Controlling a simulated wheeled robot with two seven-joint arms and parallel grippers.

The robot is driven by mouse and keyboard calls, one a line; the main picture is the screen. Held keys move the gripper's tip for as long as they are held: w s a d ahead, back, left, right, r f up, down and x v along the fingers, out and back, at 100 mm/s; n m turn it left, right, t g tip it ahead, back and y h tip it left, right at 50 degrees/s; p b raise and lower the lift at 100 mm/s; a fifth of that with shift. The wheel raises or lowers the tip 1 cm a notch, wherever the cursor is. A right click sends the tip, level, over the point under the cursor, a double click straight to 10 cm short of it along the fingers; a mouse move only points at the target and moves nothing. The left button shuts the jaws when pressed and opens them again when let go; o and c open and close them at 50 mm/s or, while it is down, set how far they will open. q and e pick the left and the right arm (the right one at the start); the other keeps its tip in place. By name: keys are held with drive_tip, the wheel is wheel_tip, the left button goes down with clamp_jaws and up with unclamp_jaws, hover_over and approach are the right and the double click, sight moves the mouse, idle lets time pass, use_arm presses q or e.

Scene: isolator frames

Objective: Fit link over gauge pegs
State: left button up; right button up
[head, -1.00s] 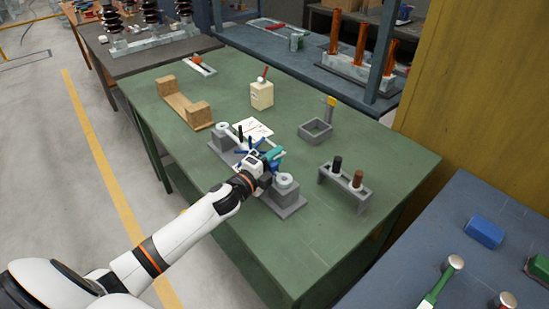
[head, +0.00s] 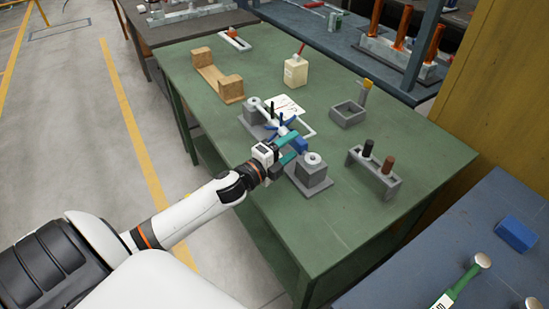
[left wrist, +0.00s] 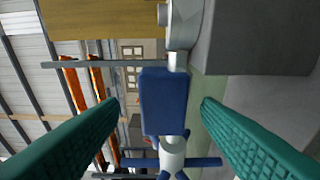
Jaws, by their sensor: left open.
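The link is a silver bar with a blue grip block (head: 300,145) and a hub with blue arms (head: 281,127). It lies along the grey fixture, between a far block (head: 256,120) and a near block (head: 311,174). Pale rings show on both block tops; whether they sit fully over pegs I cannot tell. My left gripper (head: 292,147) has its teal fingers apart at the blue grip block. In the left wrist view, the open fingers (left wrist: 162,122) stand on either side of the blue grip block (left wrist: 163,100), with visible gaps. My right gripper is not in view.
A wooden cradle (head: 207,75), a cream bottle (head: 295,73) and a white sheet (head: 288,105) lie beyond the fixture. A grey square tray (head: 347,115) and a stand with dark and brown plugs (head: 373,174) are to the right. The green table's near right is clear.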

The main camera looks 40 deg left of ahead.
use_arm(q)
drive_tip(key=s, duration=0.2)
drive_tip(key=s+a, duration=0.1)
drive_tip(key=s, duration=0.2)
drive_tip(key=shift+s+b, duration=0.35)
drive_tip(key=shift+a, duration=0.1)
